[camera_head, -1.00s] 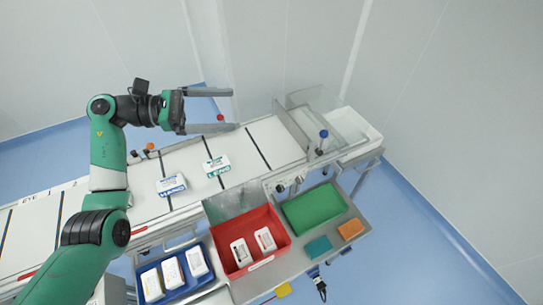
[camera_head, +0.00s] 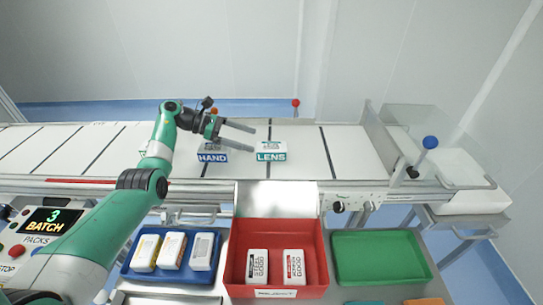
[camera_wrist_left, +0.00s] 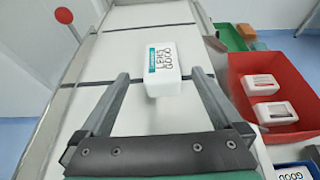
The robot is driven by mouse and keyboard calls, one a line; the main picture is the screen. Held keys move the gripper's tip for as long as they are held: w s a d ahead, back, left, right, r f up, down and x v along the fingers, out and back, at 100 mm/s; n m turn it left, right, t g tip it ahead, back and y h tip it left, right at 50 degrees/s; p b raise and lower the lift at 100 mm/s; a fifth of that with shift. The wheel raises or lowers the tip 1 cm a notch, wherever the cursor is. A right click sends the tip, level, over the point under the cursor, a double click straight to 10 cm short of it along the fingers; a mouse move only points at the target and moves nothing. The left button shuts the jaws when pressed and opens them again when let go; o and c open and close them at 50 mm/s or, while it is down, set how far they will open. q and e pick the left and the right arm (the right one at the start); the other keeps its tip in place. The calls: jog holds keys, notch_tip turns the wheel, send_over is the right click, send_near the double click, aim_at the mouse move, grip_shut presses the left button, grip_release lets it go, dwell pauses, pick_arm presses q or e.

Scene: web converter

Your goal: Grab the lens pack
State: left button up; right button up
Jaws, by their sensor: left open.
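The lens pack (camera_head: 271,151) is a white box with a teal LENS label, lying on the white conveyor belt. In the left wrist view the lens pack (camera_wrist_left: 161,68) lies ahead of and between the fingertips, with a teal strip and dark print on it. My left gripper (camera_head: 253,138) is open and empty, its fingers pointing right toward the lens pack in the head view. In the left wrist view the open fingers (camera_wrist_left: 158,76) frame the pack's near part; I cannot tell their height above the belt. My right gripper is not in view.
A HAND pack (camera_head: 212,153) with a blue label lies just left of the lens pack. In front stand a blue tray (camera_head: 171,277) with white packs, a red bin (camera_head: 277,228) with two packs and a green tray (camera_head: 380,256). A clear guard (camera_head: 400,120) stands right.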

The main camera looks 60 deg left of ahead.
aim_at(268, 146)
pick_arm(q)
jog(key=shift+x, duration=1)
jog(key=shift+w+d+f, duration=0.15)
jog(key=shift+w+d, duration=0.05)
jog(key=shift+w, duration=0.15)
jog(key=b+x, duration=0.1)
jog(key=x, duration=0.1)
jog(key=b+x, duration=0.2)
jog(key=x, duration=0.1)
jog(key=shift+s+f, duration=0.15)
jog(key=shift+f, duration=0.15)
jog(key=shift+d+r, duration=0.1)
jog(key=shift+c, duration=0.3)
jog(key=c, duration=1.4)
jog(key=shift+r, duration=0.15)
